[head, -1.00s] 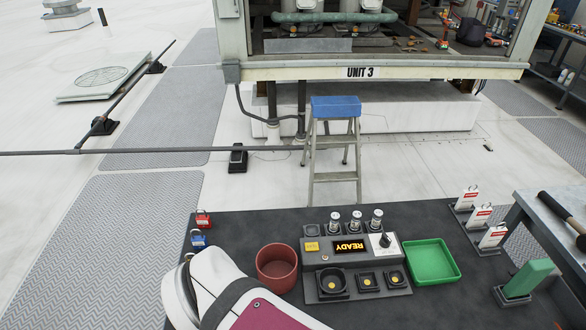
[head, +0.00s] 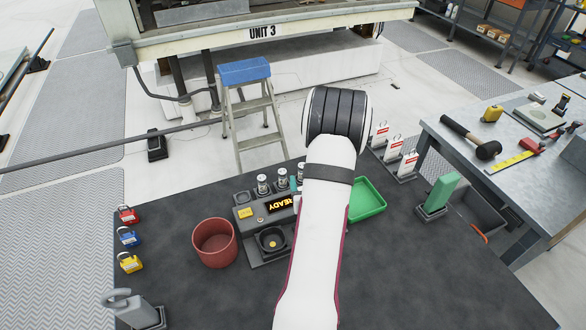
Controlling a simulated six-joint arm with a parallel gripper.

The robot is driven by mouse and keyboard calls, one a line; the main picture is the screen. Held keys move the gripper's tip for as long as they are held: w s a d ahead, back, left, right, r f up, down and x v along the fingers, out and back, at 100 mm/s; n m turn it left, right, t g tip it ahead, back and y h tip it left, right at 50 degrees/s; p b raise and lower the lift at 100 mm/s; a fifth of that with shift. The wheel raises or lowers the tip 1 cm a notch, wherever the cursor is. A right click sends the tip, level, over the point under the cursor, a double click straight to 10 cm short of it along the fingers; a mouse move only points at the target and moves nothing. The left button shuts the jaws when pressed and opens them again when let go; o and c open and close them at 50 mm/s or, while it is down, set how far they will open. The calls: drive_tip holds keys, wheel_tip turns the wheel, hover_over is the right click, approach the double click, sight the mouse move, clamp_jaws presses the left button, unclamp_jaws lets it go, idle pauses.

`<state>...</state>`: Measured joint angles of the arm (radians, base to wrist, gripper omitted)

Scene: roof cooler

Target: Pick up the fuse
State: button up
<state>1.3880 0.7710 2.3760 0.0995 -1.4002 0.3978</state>
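A third (head: 300,172) is partly covered by my arm. My white arm reaches up over the right part of the tester and hides its knob and right-hand sockets. My gripper is hidden behind the arm, so its fingers and anything in them do not show. A small teal sliver at the arm's left edge is too small to identify.
A red round bin (head: 214,243) stands left of the tester, a green tray (head: 367,200) right of it. Padlocks (head: 128,237) line the left edge. Tagged white holders (head: 394,150) and a green block (head: 442,190) stand right. The dark table's front right is clear.

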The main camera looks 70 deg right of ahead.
drive_tip(key=x, duration=1.1)
drive_tip(key=shift+s+d+f, duration=0.1)
drive_tip(key=shift+s+d, duration=0.05)
clamp_jaws()
